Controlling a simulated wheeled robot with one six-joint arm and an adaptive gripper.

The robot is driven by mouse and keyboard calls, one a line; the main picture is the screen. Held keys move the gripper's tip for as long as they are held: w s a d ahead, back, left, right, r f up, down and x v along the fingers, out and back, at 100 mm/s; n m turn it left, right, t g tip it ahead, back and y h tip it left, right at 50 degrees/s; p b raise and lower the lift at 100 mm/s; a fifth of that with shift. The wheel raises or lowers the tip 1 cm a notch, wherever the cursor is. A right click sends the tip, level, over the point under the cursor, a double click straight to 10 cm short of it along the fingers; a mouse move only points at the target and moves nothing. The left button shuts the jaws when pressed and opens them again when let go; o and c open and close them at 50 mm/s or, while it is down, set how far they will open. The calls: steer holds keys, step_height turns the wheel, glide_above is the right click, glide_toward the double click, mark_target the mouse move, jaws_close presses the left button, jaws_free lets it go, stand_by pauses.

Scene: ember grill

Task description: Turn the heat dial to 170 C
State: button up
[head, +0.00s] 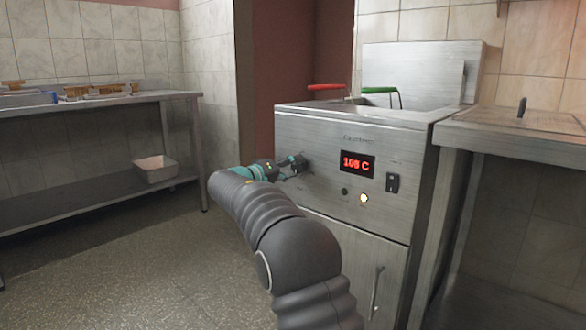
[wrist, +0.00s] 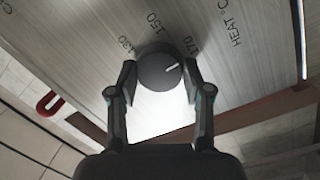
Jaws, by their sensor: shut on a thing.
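The round dark heat dial (wrist: 158,66) is on the brushed steel front of the fryer (head: 320,131). In the wrist view its white pointer line points right and slightly up, near the printed 170 mark (wrist: 189,45). The 150 and 130 marks stand to the left of that. My gripper (wrist: 160,80) is shut on the dial, with a finger on either side of it. In the head view my gripper (head: 290,168) is against the panel and hides the dial. The red display (head: 357,164) shows a number starting with 1 and a C; its other digits are smeared.
A black rocker switch (head: 392,183), a small dark button (head: 344,191) and a lit lamp (head: 364,198) are right of my gripper. Red (head: 326,87) and green (head: 380,90) handles stick out on top. A steel table (head: 100,98) stands left, with clear floor between.

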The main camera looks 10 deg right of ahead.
steer(key=shift+m, duration=0.3)
steer(key=o, duration=1.2)
steer(key=shift+d, duration=0.1)
steer(key=v, duration=1.2)
